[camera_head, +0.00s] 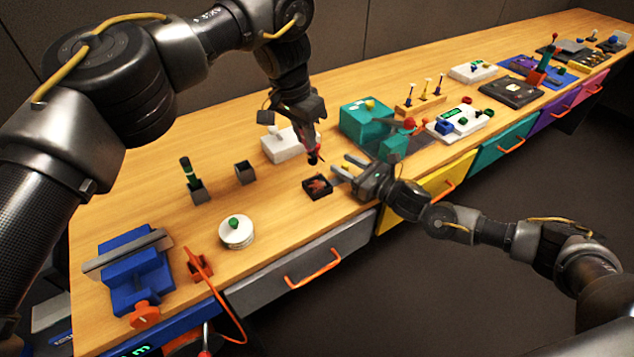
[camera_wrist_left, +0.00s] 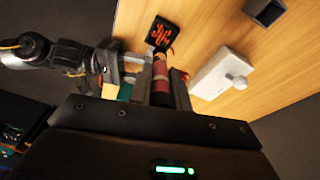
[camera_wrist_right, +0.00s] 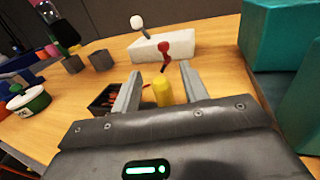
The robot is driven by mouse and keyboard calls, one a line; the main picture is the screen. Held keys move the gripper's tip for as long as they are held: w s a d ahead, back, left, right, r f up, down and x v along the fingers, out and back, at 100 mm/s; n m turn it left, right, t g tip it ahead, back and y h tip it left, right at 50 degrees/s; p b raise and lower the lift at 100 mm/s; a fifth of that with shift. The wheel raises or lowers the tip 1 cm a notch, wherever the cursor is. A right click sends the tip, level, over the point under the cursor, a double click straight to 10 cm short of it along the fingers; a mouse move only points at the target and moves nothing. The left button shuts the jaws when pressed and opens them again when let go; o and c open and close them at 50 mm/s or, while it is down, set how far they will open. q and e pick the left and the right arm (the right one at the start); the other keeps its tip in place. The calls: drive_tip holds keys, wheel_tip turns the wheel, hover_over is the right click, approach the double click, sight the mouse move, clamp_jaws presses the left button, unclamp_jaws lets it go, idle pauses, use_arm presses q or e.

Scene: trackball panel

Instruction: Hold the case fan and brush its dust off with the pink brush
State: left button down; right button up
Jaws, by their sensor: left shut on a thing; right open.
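The case fan (camera_head: 317,186) is a small dark square with orange-red marks on its face. It lies on the table and also shows in the left wrist view (camera_wrist_left: 161,33). My left gripper (camera_head: 311,142) is shut on a dark pink-red brush (camera_wrist_left: 160,76) and holds it above and beside the fan. The brush's tip is partly hidden. My right gripper (camera_head: 345,170) is open, just right of the fan and apart from it. In the right wrist view the fan (camera_wrist_right: 104,97) is partly hidden behind a finger. A yellow object (camera_wrist_right: 163,90) shows between the right fingers.
A white box (camera_head: 281,146) with a white knob stands behind the fan. A teal box (camera_head: 366,118) is right of it. Dark cups (camera_head: 245,172), a white dish (camera_head: 237,233) and a blue vise (camera_head: 135,275) stand left. The wood left of the fan is clear.

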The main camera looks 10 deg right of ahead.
drive_tip(key=v, duration=1.1)
drive_tip(key=shift+s+d, duration=0.25)
drive_tip(key=shift+d, duration=0.05)
drive_tip(key=o, duration=0.3)
use_arm(q)
drive_tip(key=shift+r, duration=0.2)
use_arm(e)
drive_tip(key=shift+v, duration=2.95)
use_arm(q)
drive_tip(key=shift+r, duration=0.1)
